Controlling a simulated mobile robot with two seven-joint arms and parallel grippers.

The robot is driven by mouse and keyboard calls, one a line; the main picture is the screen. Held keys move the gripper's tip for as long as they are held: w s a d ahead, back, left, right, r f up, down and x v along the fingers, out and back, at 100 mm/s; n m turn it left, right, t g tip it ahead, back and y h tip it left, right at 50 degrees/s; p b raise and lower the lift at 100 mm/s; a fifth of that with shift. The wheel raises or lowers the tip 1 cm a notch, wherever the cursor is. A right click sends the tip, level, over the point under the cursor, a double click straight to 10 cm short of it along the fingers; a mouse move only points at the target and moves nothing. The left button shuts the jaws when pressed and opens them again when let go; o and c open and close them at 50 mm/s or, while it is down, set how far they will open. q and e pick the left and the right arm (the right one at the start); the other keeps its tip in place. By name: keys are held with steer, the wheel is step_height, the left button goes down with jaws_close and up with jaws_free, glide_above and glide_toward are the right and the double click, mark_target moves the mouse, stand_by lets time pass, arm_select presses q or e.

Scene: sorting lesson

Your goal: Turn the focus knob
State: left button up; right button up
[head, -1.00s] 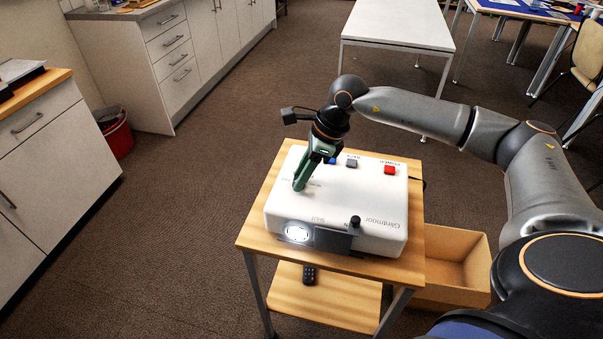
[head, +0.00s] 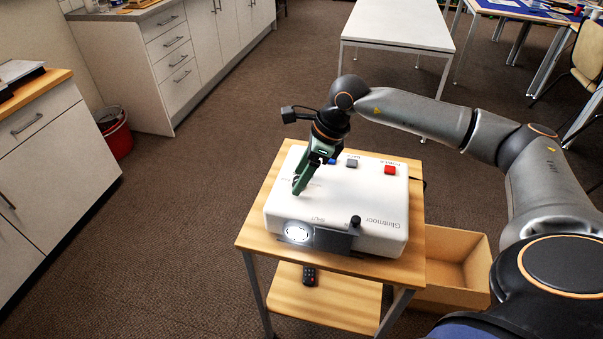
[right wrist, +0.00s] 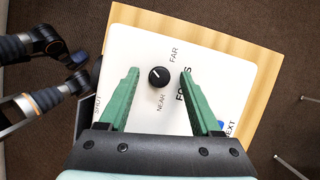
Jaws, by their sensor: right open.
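The white projector (head: 375,206) lies on a small wooden cart, its lit lens (head: 297,233) facing the front. In the right wrist view the black focus knob (right wrist: 159,77) stands on the projector's top, between the labels NEAR and FAR. My right gripper (right wrist: 160,72) is open, with one green finger on each side of the knob and a gap on both sides. In the head view my right gripper (head: 299,188) points down at the left part of the top and hides the knob. My left gripper is not in the head view.
On the projector are a red button (head: 390,170), a grey button (head: 351,162), a blue button (head: 332,161) and a black shutter knob (head: 355,221). A remote (head: 309,275) lies on the cart's lower shelf (head: 340,303). An open cardboard box (head: 450,293) stands beside the cart.

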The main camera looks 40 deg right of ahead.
steer(key=v, duration=1.2)
steer(key=shift+r, duration=0.3)
